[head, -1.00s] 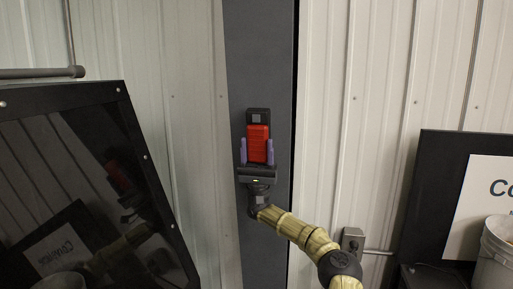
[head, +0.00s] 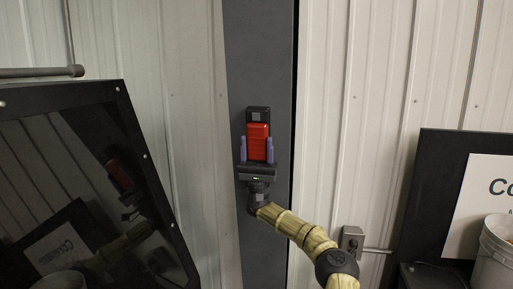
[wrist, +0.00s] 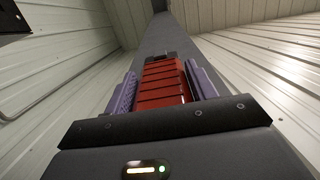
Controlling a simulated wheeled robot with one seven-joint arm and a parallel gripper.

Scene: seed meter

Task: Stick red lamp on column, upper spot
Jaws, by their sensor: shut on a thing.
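The red lamp (head: 257,143) is upright in front of the dark grey column (head: 262,60). Its black top end with a small grey square shows above the red body. My gripper (head: 257,150) has its two purple fingers on the left and right sides of the lamp, shut on it. In the wrist view the ribbed red lamp (wrist: 162,84) lies between the purple fingers, with the column (wrist: 165,38) running up behind it. I cannot tell whether the back of the lamp touches the column.
A black-framed dark glossy panel (head: 135,130) stands at the left. A grey outlet box (head: 351,240) is on the pale ribbed wall (head: 370,90) to the right. A black-framed sign (head: 490,200) and a bucket (head: 496,255) are at far right. The column above the lamp is clear.

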